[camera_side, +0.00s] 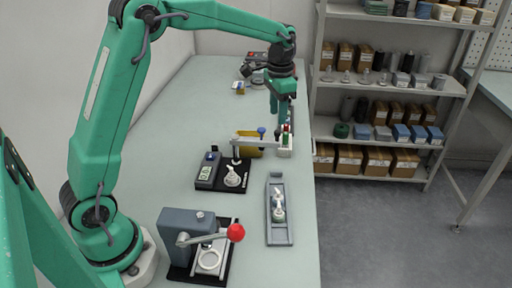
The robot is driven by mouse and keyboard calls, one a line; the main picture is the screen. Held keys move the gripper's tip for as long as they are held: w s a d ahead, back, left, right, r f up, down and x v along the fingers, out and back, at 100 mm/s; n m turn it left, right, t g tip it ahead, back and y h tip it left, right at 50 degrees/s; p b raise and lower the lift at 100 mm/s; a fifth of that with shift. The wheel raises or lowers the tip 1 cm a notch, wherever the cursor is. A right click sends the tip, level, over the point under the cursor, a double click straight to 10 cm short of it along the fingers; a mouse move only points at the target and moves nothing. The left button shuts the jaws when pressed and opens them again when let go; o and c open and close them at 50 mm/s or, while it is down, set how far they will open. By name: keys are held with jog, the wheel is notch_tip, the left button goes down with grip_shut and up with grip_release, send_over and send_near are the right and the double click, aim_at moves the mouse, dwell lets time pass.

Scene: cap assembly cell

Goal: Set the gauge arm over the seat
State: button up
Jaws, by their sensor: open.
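A gauge station with a black base (244,187) stands mid-table. On its left is a grey block with a small display (205,173), and on its right a pale round seat (233,179). A light bar (246,138), which looks like the gauge arm, runs sideways behind and above the seat. A thin stem hangs from its left end near the seat; I cannot tell whether it is exactly over it. A blue knob (261,131) stands up on the bar.
A grey tray (279,238) with a small pale part stands front right. A press with a red ball lever (236,232) stands at the front. Small items lie at the far end. The table's left middle is clear.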

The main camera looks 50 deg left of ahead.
aim_at(277, 131)
jog(key=shift+f, duration=2.65)
jog(key=shift+c, duration=0.4)
grip_shut()
